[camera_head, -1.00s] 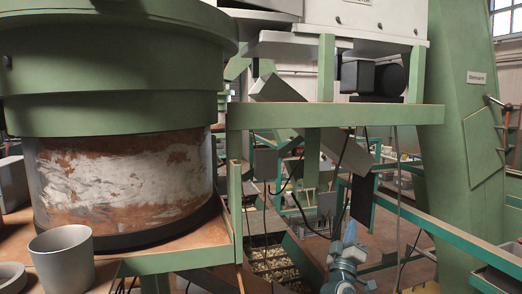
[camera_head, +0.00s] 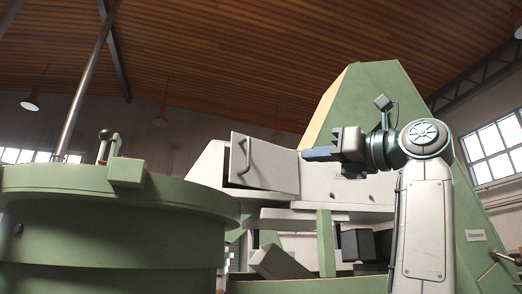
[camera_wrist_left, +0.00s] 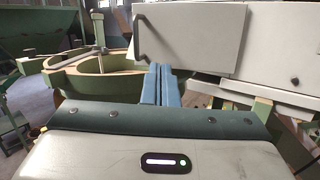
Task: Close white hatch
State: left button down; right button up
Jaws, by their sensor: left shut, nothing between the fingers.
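The white hatch (camera_head: 272,168) is a flat panel with a grey bar handle (camera_head: 245,155) near its left edge. It stands ajar on the front of the white housing (camera_head: 345,193), with a dark gap along its lower left. It also shows in the left wrist view (camera_wrist_left: 200,38), its handle at the left edge. My left gripper (camera_head: 305,155) is shut and empty, its blue fingers pointing left by the hatch's right edge in the head view. In the left wrist view the shut fingers (camera_wrist_left: 162,70) appear below the hatch; contact cannot be told. My right gripper is out of view.
A large round green hopper (camera_head: 110,220) fills the lower left, with a lever and rod on top. A sloping green frame (camera_head: 375,100) rises behind my arm. Green beams and a grey chute (camera_head: 280,262) lie below the housing.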

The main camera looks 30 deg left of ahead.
pick_arm(q)
jog(key=s+d+r+h, duration=0.2)
jog(key=s+d+r, duration=0.1)
jog(key=s, duration=0.3)
jog(key=t+p, duration=0.1)
jog(key=p, duration=1.2)
send_near(250, 152)
jog(key=r, duration=0.1)
jog(key=a+p, duration=0.1)
jog(key=a, duration=0.2)
jog(key=w+a+p, duration=0.1)
jog(key=a+p, duration=0.1)
jog(key=a, duration=0.1)
jog(key=shift+w+a+f, duration=0.15)
jog(key=shift+a+f, duration=0.1)
jog(key=shift+a, duration=0.15)
jog(key=shift+d, duration=0.2)
jog(key=shift+a, duration=0.15)
